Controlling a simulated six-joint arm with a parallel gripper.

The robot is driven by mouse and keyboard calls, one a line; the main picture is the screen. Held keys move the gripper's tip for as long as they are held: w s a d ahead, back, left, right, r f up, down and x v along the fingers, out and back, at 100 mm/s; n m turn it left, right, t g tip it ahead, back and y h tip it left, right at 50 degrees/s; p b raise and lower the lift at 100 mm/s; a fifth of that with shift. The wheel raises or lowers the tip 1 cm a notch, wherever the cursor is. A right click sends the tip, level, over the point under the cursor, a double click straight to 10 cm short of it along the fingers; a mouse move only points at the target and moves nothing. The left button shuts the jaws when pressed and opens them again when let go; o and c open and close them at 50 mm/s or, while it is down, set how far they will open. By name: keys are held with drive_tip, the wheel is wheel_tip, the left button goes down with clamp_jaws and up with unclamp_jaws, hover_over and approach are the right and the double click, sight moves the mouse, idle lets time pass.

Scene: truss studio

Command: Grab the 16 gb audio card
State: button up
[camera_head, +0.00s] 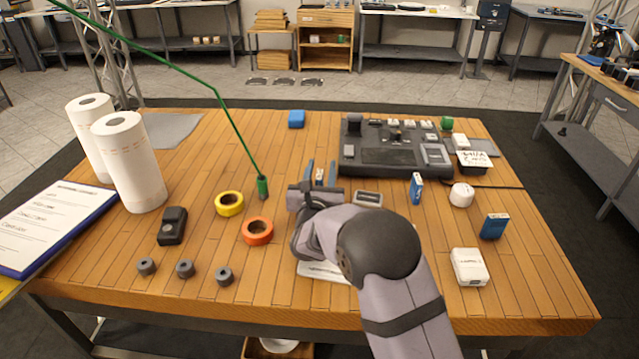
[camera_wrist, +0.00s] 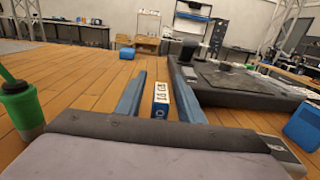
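A small blue and white card (camera_head: 319,177) stands upright on the wooden table between the fingers of my gripper (camera_head: 321,166). In the wrist view the same card (camera_wrist: 160,100) shows a white top with dark print and a blue side; its label is too small to read. My gripper (camera_wrist: 160,80) is open, with a finger on each side of the card and a visible gap to each. Other blue cards or boxes stand at the back (camera_head: 296,119), right of centre (camera_head: 416,188) and far right (camera_head: 494,227). I cannot tell which one is the 16 gb audio card.
A dark mixer console (camera_head: 385,158) lies behind and right of my gripper. White boxes (camera_head: 469,267) sit at right. The table's back left middle is clear.

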drive_tip(key=shift+c, duration=0.3)
clamp_jaws()
drive_tip(key=shift+r, duration=0.1)
